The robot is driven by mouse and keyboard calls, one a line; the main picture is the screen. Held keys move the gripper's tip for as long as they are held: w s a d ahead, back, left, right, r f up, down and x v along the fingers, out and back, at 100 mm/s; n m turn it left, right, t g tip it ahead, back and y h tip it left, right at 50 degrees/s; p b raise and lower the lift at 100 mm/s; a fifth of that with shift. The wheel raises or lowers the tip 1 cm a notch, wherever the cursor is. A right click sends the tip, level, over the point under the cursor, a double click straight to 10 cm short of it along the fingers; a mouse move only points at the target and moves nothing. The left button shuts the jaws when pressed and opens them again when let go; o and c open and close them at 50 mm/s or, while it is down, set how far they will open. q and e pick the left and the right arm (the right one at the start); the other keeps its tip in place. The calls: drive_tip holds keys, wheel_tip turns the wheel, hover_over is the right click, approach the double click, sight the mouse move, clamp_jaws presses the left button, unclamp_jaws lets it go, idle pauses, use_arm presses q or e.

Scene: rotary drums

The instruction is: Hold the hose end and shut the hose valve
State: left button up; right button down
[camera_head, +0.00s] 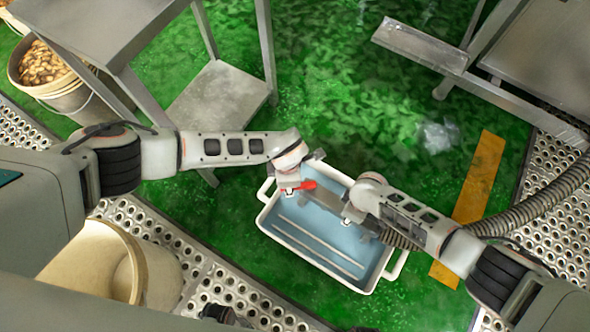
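A grey corrugated hose (545,205) comes in from the right and passes under my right forearm. Its end lies over a white-rimmed tray with a blue inside (318,258). A small red lever (298,187), which looks like the hose valve's handle, shows at the tray's upper left. My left gripper (291,181) is right at the red lever; whether it touches it I cannot tell. My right gripper (357,214) is at the hose end above the tray. My wrists hide both sets of fingers, so their opening does not show clearly.
A steel table (100,30) with a lower shelf stands upper left, near buckets of brown pieces (45,65). An empty cream bucket (110,262) stands lower left. Steel machine framing (425,45) is upper right. Green wet floor lies around the tray, with perforated metal strips beside it.

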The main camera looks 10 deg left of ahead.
use_arm(q)
drive_tip(key=shift+f, duration=1)
use_arm(e)
drive_tip(key=shift+s, duration=0.15)
use_arm(q)
drive_tip(key=shift+c, duration=0.4)
clamp_jaws()
drive_tip(key=shift+s, duration=0.1)
drive_tip(key=s+d+n, duration=0.4)
drive_tip(key=n, duration=0.6)
drive_tip(key=shift+s, duration=0.25)
drive_tip(key=shift+d+n, duration=0.2)
drive_tip(key=shift+n, duration=0.1)
